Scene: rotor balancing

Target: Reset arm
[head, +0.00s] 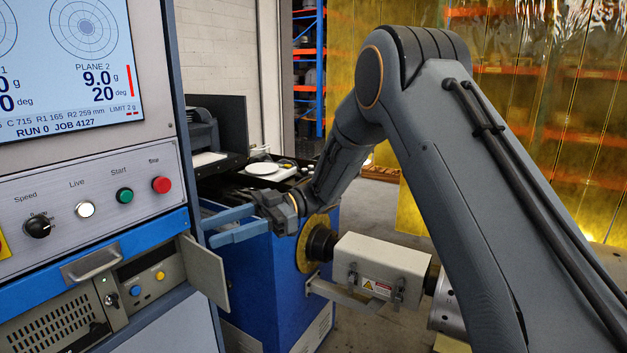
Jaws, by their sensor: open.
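My gripper (232,225) is at the end of my arm, which reaches in from the right and bends down at the elbow. Its two blue-grey fingers point left, spread apart with nothing between them. They are in front of the blue machine body (265,285), close to the right edge of the control cabinet. From this view I cannot tell whether a fingertip touches the cabinet edge.
The control cabinet (90,240) fills the left, with a screen (70,60), a small open door (203,272) and a red button (161,184). A white guarded shaft unit (375,262) lies below my arm. A bench with a white dish (262,169) stands behind.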

